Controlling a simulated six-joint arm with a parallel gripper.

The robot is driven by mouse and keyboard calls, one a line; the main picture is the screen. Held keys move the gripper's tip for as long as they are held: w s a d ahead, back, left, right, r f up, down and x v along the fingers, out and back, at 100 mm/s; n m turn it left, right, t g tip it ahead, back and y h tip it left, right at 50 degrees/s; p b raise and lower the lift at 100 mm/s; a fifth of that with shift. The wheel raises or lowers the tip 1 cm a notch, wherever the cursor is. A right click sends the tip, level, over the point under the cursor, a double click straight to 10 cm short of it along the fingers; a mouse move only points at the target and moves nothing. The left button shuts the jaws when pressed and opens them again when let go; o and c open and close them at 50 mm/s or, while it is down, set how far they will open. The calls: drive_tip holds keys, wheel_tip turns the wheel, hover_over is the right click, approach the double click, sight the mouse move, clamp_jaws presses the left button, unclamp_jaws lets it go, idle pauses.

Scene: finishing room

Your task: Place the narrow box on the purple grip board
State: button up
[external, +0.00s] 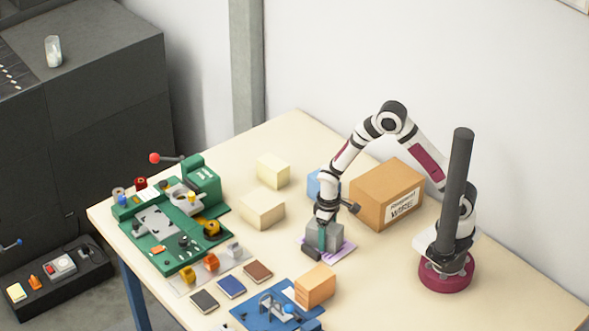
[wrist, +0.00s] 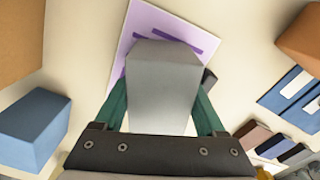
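A grey box (external: 335,235), taller than wide, is between the fingers of my gripper (external: 322,238) in the external view. In the wrist view the grey box (wrist: 163,88) fills the space between the two green fingers of my gripper (wrist: 162,112), which press against its sides. The purple grip board (external: 345,251) lies under the box on the table, and it also shows behind the box in the wrist view (wrist: 133,35) with darker purple strips. The box hides part of the board. I cannot tell whether the box touches it.
A small dark block (external: 312,254) is at the board's edge. An orange box (external: 315,286) stands in front, a blue box (external: 318,184) and a large cardboard box (external: 385,195) behind. Two cream boxes (external: 262,209) (external: 272,170) and a green fixture (external: 172,225) are to the left.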

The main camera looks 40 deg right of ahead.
drive_tip(key=o, duration=0.4)
wheel_tip(320, 180, up, 12)
drive_tip(key=shift+r, duration=0.25)
drive_tip(key=s+d+r+m, duration=0.2)
drive_tip(key=s+d+m, duration=0.1)
drive_tip(key=s+d, duration=0.2)
drive_tip(key=s+d+r+m+y, duration=0.1)
drive_tip(key=s+d+r+m, duration=0.2)
drive_tip(key=s+d, duration=0.2)
drive_tip(key=s+d+r+m, duration=0.3)
drive_tip(key=s+d+m, duration=0.1)
drive_tip(key=s, duration=0.5)
drive_tip(key=shift+s+d+y, duration=0.3)
drive_tip(key=shift+d+y, duration=0.1)
drive_tip(key=shift+d, duration=0.2)
